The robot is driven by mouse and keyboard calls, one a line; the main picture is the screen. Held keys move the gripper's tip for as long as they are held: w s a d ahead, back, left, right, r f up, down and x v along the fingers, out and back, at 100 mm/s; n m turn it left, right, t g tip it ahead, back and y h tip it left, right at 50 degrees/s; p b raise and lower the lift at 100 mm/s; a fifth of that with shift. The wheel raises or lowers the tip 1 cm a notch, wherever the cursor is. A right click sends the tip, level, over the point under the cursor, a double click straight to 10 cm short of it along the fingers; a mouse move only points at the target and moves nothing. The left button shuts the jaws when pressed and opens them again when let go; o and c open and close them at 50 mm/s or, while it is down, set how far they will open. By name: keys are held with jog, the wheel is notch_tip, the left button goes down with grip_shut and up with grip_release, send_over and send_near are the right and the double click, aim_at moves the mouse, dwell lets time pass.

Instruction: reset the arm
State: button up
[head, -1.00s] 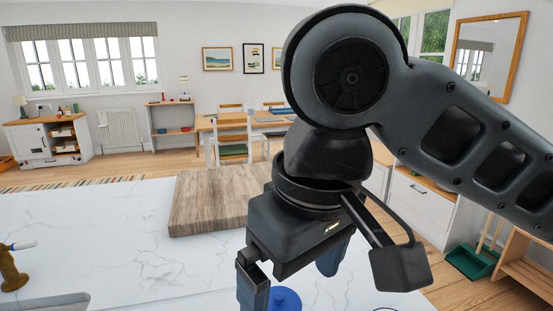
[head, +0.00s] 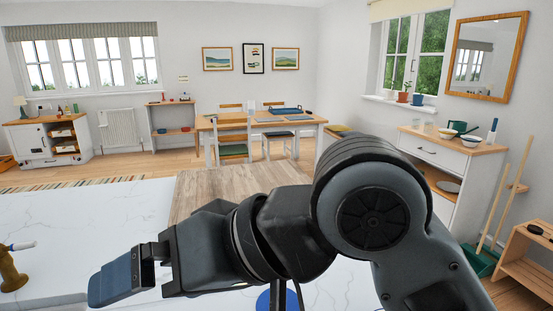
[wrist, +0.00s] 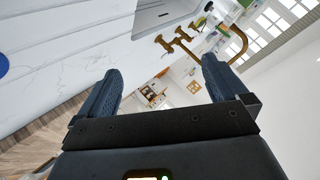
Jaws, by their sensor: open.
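My arm (head: 375,215) fills the lower right and middle of the head view, folded low over the white marble counter (head: 80,215). My gripper (head: 125,278) points left above the counter, with its blue fingers seen side-on. In the wrist view my gripper (wrist: 162,82) has its two blue fingers spread wide apart, with nothing between them. The wrist view is tilted and looks past the fingers to the brass tap and across the room.
A wooden board (head: 215,188) lies on the counter behind my arm, partly hidden. A blue round thing (head: 277,300) sits under my arm. The brass tap (head: 10,272) stands at the left; the wrist view shows the sink (wrist: 160,14). The left counter is mostly clear.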

jog(key=w+d+f+m+t+y, duration=0.2)
jog(key=d+f+m+t, duration=0.5)
jog(key=m+t, duration=0.35)
jog(key=s+d+f+t+h, duration=0.1)
jog(key=s+d+f+h, duration=0.2)
jog(key=d, duration=0.1)
jog(key=s+d+f+m+t+h, duration=0.1)
jog(key=s+d+f+h, duration=0.1)
jog(key=s+d+f, duration=0.1)
jog(key=s+d+f+m+t+h, duration=0.1)
jog(key=s+d+f+h, duration=0.2)
jog(key=d+f, duration=0.1)
jog(key=shift+s+d+f+m+h, duration=0.25)
jog(key=shift+d+f+h, duration=0.1)
jog(key=shift+d, duration=0.2)
jog(key=s+d+f+n+h, duration=0.1)
jog(key=s+d+n+h, duration=0.15)
jog(key=s+d, duration=0.6)
jog(key=s+d+f+n+h, duration=0.1)
jog(key=s+d+n+h, duration=0.3)
jog(key=s, duration=0.7)
notch_tip(320, 180, down, 9)
jog(key=y+b, duration=0.2)
jog(key=b, duration=0.7)
jog(key=shift+d+m+b, duration=0.35)
jog(key=shift+d+b, duration=0.05)
